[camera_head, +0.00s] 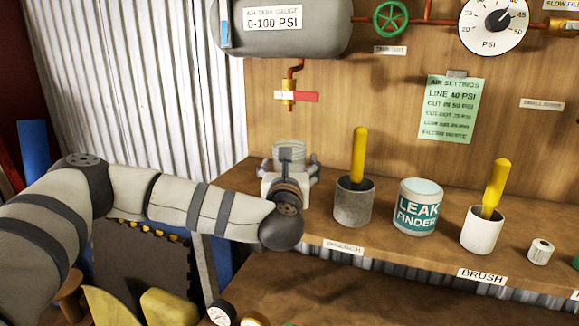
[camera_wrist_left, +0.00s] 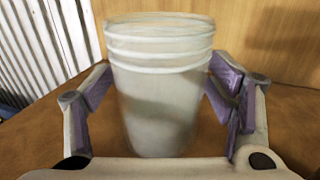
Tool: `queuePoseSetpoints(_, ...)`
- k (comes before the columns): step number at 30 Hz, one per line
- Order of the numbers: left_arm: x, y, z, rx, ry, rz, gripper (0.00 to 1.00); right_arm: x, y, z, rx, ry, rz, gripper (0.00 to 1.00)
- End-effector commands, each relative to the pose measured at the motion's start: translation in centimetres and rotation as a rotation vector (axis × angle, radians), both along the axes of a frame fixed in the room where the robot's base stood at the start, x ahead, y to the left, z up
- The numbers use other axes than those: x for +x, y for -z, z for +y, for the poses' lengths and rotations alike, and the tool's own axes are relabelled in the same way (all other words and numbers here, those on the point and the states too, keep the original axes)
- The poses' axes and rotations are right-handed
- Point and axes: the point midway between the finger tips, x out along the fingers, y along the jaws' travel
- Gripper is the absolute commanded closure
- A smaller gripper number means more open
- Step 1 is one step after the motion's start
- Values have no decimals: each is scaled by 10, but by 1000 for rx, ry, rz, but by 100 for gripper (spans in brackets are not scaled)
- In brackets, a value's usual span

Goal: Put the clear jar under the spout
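The clear jar (camera_head: 289,152) stands upright at the left end of the wooden shelf, below the tap's brass spout (camera_head: 288,106) with a gap between them. In the left wrist view the ribbed, translucent jar (camera_wrist_left: 160,95) fills the middle. My left gripper (camera_head: 289,168) reaches in from the front with one finger on each side of the jar. The fingers (camera_wrist_left: 160,82) are spread wide and look open, with narrow gaps beside the jar. My wrist hides the jar's lower part in the head view. My right gripper is not in view.
Right of my gripper stand a grey cup (camera_head: 353,207) with a yellow-handled tool, a leak finder can (camera_head: 417,210) and a white brush cup (camera_head: 481,233). The red tap handle (camera_head: 297,96) sticks out above the jar. A grey tank (camera_head: 290,35) hangs higher up.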

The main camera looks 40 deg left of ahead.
Motion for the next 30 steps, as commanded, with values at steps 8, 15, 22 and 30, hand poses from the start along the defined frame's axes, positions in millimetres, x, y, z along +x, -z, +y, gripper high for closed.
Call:
queuePoseSetpoints(8,-4,-5,-3,0,3,-1,24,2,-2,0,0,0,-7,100)
queuePoseSetpoints(15,-53,-4,-33,-1,5,0,24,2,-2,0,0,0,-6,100)
queuePoseSetpoints(22,-93,-3,-58,0,2,0,24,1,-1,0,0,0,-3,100)
queuePoseSetpoints(30,-103,-4,-63,1,-1,-1,24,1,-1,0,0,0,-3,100)
